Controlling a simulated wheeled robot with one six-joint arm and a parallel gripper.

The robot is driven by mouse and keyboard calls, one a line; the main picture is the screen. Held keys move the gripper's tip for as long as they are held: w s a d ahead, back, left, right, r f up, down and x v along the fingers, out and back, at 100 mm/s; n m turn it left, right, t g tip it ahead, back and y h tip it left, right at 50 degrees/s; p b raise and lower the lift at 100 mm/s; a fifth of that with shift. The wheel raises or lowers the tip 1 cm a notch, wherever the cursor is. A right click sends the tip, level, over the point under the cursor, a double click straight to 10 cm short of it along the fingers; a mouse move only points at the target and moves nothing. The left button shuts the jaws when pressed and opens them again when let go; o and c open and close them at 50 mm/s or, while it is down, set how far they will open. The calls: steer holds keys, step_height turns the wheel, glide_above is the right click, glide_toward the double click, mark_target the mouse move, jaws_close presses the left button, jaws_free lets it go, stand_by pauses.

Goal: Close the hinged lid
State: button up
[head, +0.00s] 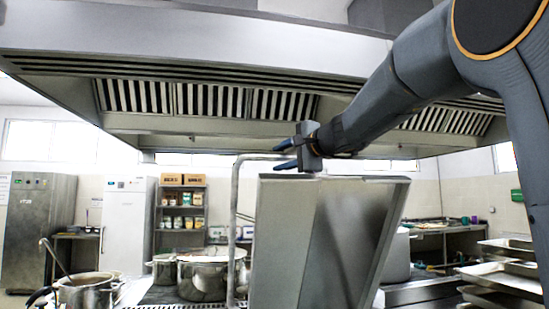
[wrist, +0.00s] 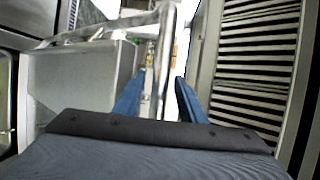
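The hinged lid (head: 300,245) is a large grey metal panel standing raised and slightly tilted in the middle of the head view. Its flat face also shows on the left of the wrist view (wrist: 75,90). My gripper (head: 276,154) is just above the lid's top edge, near its left corner, with its blue fingers pointing left. The fingers are spread apart, and nothing is visibly held between them in the wrist view (wrist: 160,98). I cannot tell whether the gripper touches the lid. The lid's hinge and the vessel below it are hidden.
A bent metal pipe (head: 235,215) rises just left of the lid and shows ahead between the fingers in the wrist view (wrist: 166,50). A slatted extractor hood (head: 215,100) hangs close above. Pots (head: 203,278) stand at lower left; a tray rack (head: 500,275) is at right.

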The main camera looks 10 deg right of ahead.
steer(key=shift+p+x, duration=0.6)
steer(key=shift+x, duration=1.3)
jaws_close()
